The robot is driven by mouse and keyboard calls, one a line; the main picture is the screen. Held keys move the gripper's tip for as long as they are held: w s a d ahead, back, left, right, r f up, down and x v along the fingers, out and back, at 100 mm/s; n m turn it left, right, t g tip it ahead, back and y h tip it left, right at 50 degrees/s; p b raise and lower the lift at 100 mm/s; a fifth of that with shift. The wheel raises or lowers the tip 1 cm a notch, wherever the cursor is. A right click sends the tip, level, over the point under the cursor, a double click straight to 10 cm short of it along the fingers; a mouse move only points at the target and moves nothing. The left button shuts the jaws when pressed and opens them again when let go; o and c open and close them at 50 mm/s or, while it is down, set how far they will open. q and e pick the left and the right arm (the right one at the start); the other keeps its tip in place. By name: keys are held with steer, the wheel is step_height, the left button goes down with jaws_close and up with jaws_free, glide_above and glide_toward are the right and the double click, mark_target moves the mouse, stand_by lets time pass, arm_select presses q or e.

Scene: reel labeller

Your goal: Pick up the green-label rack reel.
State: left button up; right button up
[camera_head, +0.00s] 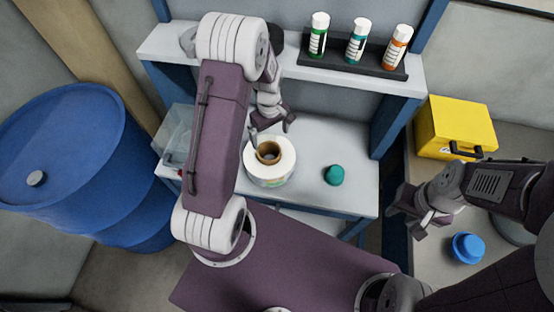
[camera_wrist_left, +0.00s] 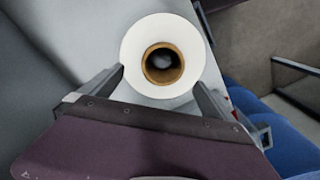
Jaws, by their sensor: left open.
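A white reel (camera_head: 284,160) with a brown core stands on the pale table, with faint colour low on its side; I cannot read its label. In the left wrist view the white reel (camera_wrist_left: 137,48) is seen from above. My left gripper (camera_head: 270,131) is open over the reel, and in the left wrist view its fingertips (camera_wrist_left: 158,79) lie on either side of the reel's near part. I cannot tell the height gap. A dark rack (camera_head: 345,61) on the upper shelf holds a green-label bottle-like item (camera_head: 317,40). My right gripper (camera_head: 408,217) is far right, away from these.
The rack also holds a teal-label item (camera_head: 356,44) and an orange-label item (camera_head: 395,50). A teal cap-like piece (camera_head: 334,175) lies right of the reel. A clear bin (camera_head: 173,140) stands left. A blue barrel (camera_head: 70,150), yellow case (camera_head: 455,120) and blue knob (camera_head: 466,247) are around.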

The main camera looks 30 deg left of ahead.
mark_target(269, 149)
arm_select(q)
steer(key=f, duration=0.2)
steer(key=f+p, duration=0.1)
steer(key=f, duration=0.5)
steer(key=shift+s+a+f, duration=0.15)
steer(key=shift+s+a, duration=0.15)
steer(key=shift+s, duration=0.1)
steer(key=shift+w+f, duration=0.15)
steer(key=shift+f, duration=0.1)
steer(key=c, duration=2)
steer(key=shift+r, duration=0.1)
